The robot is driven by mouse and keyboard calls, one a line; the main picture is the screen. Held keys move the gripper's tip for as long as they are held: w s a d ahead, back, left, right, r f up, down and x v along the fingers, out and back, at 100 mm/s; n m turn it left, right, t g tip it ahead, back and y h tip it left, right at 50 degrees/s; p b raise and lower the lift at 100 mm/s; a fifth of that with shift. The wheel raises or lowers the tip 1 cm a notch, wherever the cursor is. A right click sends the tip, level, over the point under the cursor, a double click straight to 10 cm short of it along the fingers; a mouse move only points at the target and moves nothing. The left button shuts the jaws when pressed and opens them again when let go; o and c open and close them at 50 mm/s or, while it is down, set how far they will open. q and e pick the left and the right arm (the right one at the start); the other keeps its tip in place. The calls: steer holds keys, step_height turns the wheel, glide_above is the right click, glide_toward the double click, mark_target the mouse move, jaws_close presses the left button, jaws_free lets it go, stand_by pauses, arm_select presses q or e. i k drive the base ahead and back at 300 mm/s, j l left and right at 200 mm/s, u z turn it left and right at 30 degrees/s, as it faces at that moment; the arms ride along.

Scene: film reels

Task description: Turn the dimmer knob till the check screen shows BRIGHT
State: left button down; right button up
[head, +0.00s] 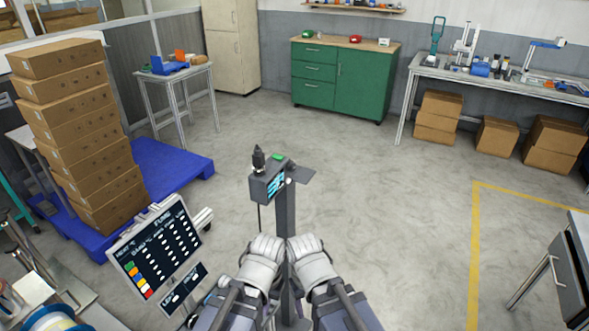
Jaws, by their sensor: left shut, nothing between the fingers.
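I cannot make out the dimmer knob, and no display reads BRIGHT legibly. A board-like screen (157,253) at the lower left shows rows of white text and coloured squares; a smaller dark panel (184,288) hangs below it. A small dark box (267,185) with a cyan display faces sideways near the centre; its text is too small to read. My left gripper (265,246) is low in the centre, shut and empty, beside a dark upright post. My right gripper (305,245) is close on its right; its fingers are not clear.
Stacked cartons (80,135) stand on a blue pallet (165,168) at the left. A green cabinet (345,82) and a grey workbench (480,75) line the back. A drawer unit (568,270) is at the right edge. Grey floor (400,220) between is clear.

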mark_target(291, 167)
steer(key=i+l+u, duration=0.15)
steer(key=l+u, duration=0.2)
steer(key=l, duration=0.15)
steer(key=i+l+u, duration=0.1)
steer(key=l+u, duration=0.2)
steer(key=l, duration=0.25)
steer(key=l+u, duration=0.35)
steer(key=l, duration=0.2)
steer(key=i+l, duration=0.05)
